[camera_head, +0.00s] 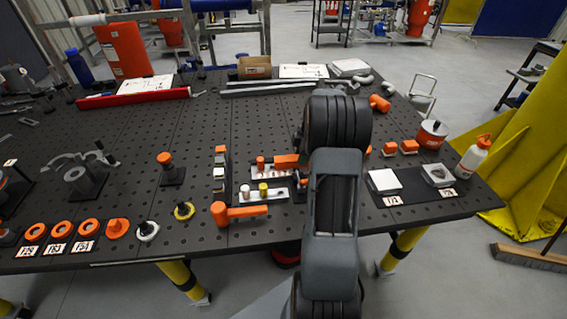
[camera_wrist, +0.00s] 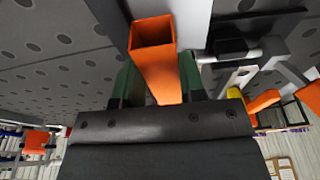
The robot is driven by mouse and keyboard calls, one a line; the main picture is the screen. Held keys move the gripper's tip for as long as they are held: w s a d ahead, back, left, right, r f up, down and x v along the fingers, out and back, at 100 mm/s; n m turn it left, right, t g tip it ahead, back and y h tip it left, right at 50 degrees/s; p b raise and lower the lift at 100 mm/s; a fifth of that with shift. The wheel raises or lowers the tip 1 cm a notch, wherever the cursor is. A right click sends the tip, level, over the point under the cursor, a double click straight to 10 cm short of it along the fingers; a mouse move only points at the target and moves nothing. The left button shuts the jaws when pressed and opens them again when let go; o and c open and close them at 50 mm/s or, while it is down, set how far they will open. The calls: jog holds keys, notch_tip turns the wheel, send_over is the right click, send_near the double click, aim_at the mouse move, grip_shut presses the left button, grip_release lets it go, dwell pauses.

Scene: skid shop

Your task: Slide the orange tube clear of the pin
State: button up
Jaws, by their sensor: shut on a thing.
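The orange tube (camera_wrist: 158,68) is a square, hollow length. In the wrist view its open end faces up and to the left, and its near part runs down between my fingers. My gripper (camera_wrist: 160,83) is shut on it, with one green-faced finger on each side. A pale flat plate (camera_wrist: 191,22) lies just behind the tube. I cannot pick out the pin for certain, nor tell whether the tube is still around it. In the head view my arm hides the gripper and most of what it holds.
A black block with a grey rod (camera_wrist: 233,46) sits close right of the tube. In the head view, a light plate with a yellow piece (camera_head: 277,196) and an orange handle-like part (camera_head: 238,213) lie left of my arm.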

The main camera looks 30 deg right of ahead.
jog(key=shift+d, duration=0.15)
jog(key=shift+s+d+r, duration=0.1)
jog(key=shift+s+d, duration=0.2)
jog(key=shift+d, duration=0.25)
jog(key=shift+s+d, duration=0.25)
jog(key=shift+d, duration=0.25)
jog(key=shift+s+d, duration=0.15)
jog(key=shift+d, duration=0.2)
jog(key=shift+s+d, duration=0.25)
jog(key=shift+d, duration=0.25)
jog(key=shift+s+d, duration=0.2)
jog(key=shift+d, duration=0.3)
jog(key=shift+s+d, duration=0.15)
jog(key=shift+d, duration=0.1)
dwell(0.4)
jog(key=shift+s+d, duration=0.25)
jog(key=shift+d, duration=0.25)
jog(key=shift+s+d, duration=0.25)
jog(key=shift+d, duration=0.25)
jog(key=shift+d, duration=0.1)
jog(key=o, duration=1.1)
